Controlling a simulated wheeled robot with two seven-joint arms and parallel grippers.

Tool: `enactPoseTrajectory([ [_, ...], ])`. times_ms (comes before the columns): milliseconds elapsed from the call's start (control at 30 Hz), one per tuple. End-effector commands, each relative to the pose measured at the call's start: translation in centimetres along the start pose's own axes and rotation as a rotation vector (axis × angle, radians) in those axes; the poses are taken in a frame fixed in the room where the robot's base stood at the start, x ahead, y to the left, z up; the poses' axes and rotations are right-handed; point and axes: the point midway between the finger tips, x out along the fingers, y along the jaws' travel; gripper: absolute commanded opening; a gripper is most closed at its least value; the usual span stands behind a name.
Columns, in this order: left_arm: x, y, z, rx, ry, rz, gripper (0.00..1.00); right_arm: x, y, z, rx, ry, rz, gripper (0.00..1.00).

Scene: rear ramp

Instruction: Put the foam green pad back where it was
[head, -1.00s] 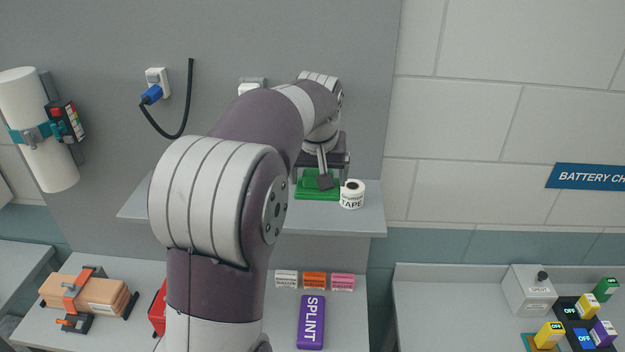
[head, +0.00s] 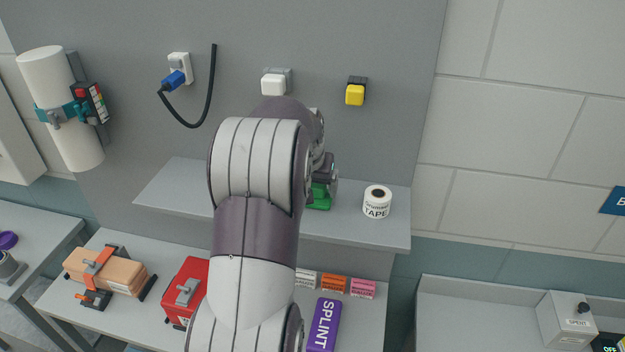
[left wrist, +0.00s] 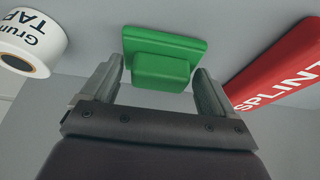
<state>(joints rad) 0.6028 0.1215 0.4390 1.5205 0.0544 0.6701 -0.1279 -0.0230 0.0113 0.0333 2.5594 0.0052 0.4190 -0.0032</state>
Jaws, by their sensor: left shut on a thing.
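The green foam pad (left wrist: 163,62) lies between the two fingers of my left gripper (left wrist: 158,76) in the left wrist view. The gripper is shut on its raised block. In the head view my arm hides most of the pad; a green part (head: 320,197) shows over the grey wall shelf (head: 180,190), left of the tape roll and apart from it. I cannot tell whether the pad touches the shelf. My left gripper (head: 330,176) is mostly hidden behind my arm there. My right gripper is not in view.
A white tape roll (head: 377,204) stands on the shelf's right part. A red splint pack (left wrist: 288,68) lies beside the pad in the wrist view. Below the shelf are a purple splint pack (head: 323,325) and a red box (head: 186,290). The shelf's left part looks clear.

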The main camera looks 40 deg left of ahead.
Motion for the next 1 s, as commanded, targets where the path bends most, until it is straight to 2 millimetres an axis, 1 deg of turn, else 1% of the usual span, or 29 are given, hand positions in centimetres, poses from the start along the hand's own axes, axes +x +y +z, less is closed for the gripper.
enactPoseTrajectory([
  [33, 0.1, 0.0, 0.1, 0.000, -0.001, 0.000, 0.59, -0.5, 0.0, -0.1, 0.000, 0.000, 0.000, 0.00],
  [100, 0.5, 0.0, 0.2, 0.000, 0.001, 0.000, 0.59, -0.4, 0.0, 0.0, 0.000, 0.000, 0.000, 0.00],
  [267, 0.6, 0.0, 0.2, 0.000, 0.001, 0.000, 0.59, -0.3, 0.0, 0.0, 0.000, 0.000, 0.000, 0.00],
  [400, 1.0, 0.0, 0.4, 0.000, 0.001, 0.000, 0.59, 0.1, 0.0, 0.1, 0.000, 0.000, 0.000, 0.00],
  [433, 0.9, 0.1, 0.4, 0.000, 0.001, 0.000, 0.95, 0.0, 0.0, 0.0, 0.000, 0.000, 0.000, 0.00],
  [467, 0.9, 0.1, 0.4, 0.000, 0.001, 0.000, 1.00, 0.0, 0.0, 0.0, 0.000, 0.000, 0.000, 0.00],
  [667, 0.8, 0.1, 0.3, 0.000, 0.001, 0.000, 1.00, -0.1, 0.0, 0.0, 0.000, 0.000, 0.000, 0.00],
  [733, 0.2, 0.1, 0.1, 0.000, 0.002, 0.000, 1.00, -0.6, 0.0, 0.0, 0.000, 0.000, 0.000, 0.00],
  [767, 0.2, 0.0, 0.2, 0.000, 0.004, 0.000, 1.00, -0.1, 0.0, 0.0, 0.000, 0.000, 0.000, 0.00],
  [867, -1.5, 0.0, 0.2, 0.000, 0.008, -0.001, 1.00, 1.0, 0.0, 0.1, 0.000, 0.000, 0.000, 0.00],
  [1000, -5.3, 0.0, 0.3, -0.001, 0.009, -0.001, 1.00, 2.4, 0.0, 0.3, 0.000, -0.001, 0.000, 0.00],
])
